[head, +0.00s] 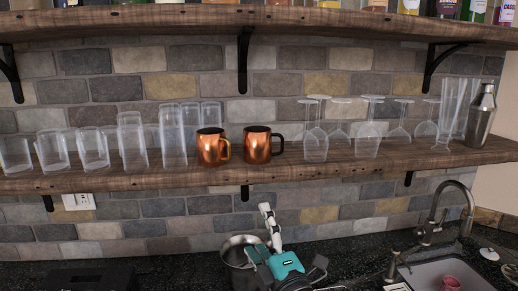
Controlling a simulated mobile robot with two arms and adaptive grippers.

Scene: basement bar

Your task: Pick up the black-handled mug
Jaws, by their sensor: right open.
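The black-handled mug (257,147) is copper with a dark handle on its right side. It stands upright on the lower wooden shelf in the head view. A second copper mug (210,149) with a gold-coloured handle stands just left of it. My right gripper (286,268), with a teal body, is low in the picture near the dark counter, well below the shelf and the mug. It is open and touches neither mug. My left gripper is not in view.
Clear glasses (171,137) crowd the shelf (300,162) left of and behind the mugs. Upside-down stemmed glasses (316,145) stand to the right, and a metal shaker (480,116) at the far right. A metal pot (240,250) is beside my right gripper. A faucet (437,212) is at right.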

